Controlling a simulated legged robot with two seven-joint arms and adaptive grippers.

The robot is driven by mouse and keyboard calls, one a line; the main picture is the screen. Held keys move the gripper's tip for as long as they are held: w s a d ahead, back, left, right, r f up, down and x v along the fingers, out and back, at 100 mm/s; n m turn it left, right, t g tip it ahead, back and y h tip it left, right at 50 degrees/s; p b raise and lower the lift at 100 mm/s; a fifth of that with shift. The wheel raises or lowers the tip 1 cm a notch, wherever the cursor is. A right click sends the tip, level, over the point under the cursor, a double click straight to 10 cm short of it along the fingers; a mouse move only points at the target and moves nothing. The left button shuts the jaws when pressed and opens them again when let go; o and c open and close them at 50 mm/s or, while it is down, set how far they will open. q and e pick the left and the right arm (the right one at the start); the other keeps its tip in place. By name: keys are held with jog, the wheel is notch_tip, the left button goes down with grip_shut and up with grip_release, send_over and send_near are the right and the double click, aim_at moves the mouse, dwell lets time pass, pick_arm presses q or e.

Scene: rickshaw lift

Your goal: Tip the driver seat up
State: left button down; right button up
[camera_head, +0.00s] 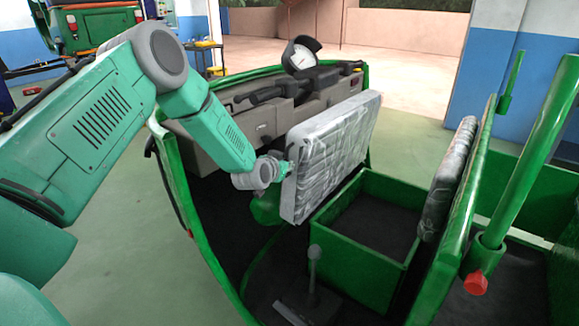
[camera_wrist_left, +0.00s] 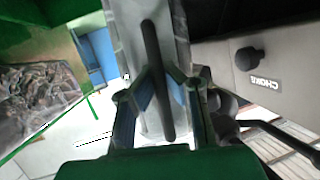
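The driver seat (camera_head: 333,157) is a thick grey cushion in the head view. It stands tipped up, nearly upright with a slight lean, at the front side of the open green seat box (camera_head: 372,280). My left gripper (camera_head: 281,168) is at the seat's left edge. In the left wrist view, the fingers of my left gripper (camera_wrist_left: 156,85) close in on both sides of a dark strip (camera_wrist_left: 153,45) on the pale seat edge; they look shut on it, though contact is partly hidden. My right gripper is not in view.
A backrest (camera_head: 447,180) and green posts (camera_head: 530,160) stand to the right. A lever (camera_head: 313,268) rises from the floor near the box. The rickshaw's green side rim (camera_head: 200,235) runs below my left arm.

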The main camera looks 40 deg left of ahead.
pick_arm(q)
jog(key=shift+s+f, duration=0.15)
jog(key=shift+f, duration=0.1)
jog(key=c, duration=1.9)
grip_release()
jog(key=shift+c, duration=0.2)
jog(key=o, duration=0.3)
jog(key=shift+s+r, duration=0.1)
jog(key=shift+r, duration=0.1)
jog(key=shift+o, duration=0.2)
jog(key=v, duration=1.1)
jog(key=shift+s, duration=0.35)
jog(key=shift+r, duration=0.1)
